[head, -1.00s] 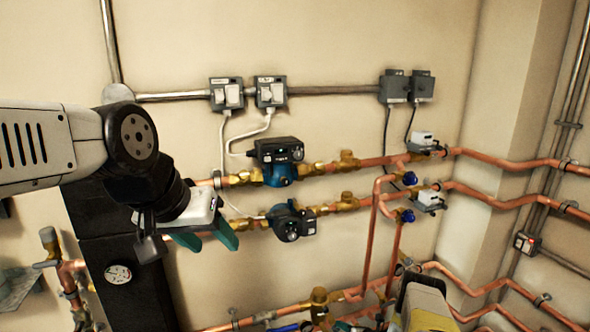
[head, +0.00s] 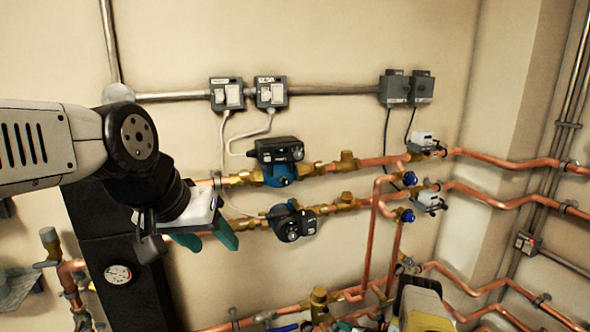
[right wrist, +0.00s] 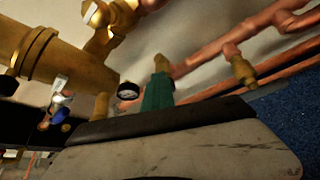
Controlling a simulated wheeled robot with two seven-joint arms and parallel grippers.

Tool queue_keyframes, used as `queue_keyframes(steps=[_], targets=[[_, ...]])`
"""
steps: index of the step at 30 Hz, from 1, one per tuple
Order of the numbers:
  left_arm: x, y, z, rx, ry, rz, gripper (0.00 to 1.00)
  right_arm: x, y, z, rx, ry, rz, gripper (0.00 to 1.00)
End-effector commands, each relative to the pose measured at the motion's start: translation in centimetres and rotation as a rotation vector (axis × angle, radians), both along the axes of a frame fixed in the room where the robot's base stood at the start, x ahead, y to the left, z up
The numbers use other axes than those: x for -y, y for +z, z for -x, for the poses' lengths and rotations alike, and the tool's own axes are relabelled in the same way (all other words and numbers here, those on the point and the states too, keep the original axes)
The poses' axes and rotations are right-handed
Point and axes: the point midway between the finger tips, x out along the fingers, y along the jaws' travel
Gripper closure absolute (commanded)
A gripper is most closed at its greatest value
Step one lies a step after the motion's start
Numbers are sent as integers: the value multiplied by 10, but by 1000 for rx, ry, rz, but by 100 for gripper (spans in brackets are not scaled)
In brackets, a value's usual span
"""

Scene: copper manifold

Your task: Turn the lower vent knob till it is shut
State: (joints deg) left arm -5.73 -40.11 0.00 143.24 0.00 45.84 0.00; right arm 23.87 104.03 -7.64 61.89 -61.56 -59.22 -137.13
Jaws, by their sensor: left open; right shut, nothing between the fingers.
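Two small blue knobs sit on the copper pipework in the head view, an upper one (head: 410,178) and a lower one (head: 406,215). I cannot tell which part is the lower vent knob. My right gripper (right wrist: 158,88) is shut and empty, its green fingers at brass fittings. A brass stub (right wrist: 162,63) shows just beyond the fingertips; I cannot tell whether they touch. A brass fitting (right wrist: 243,70) stands to their right. In the head view the right wrist is low, beside an upright brass fitting (head: 319,297). My left gripper (head: 208,241) is open and empty, left of the lower pump.
An upper pump (head: 277,160) and a lower pump (head: 290,222) sit on the pipes. Grey boxes (head: 271,92) hang above. A gauge (head: 118,274) is at lower left; another small gauge (right wrist: 128,90) is beside the right fingers. Copper pipes crowd the right gripper.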

Motion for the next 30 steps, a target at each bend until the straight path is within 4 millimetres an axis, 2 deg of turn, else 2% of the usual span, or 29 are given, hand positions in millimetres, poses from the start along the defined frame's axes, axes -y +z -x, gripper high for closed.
queue_keyframes(steps=[15,30], targets=[[0,0,0,0,0,0,48,9,-10,-1,-6,2,2,100],[0,0,0,0,0,0,48,10,-13,0,-10,2,2,100]])
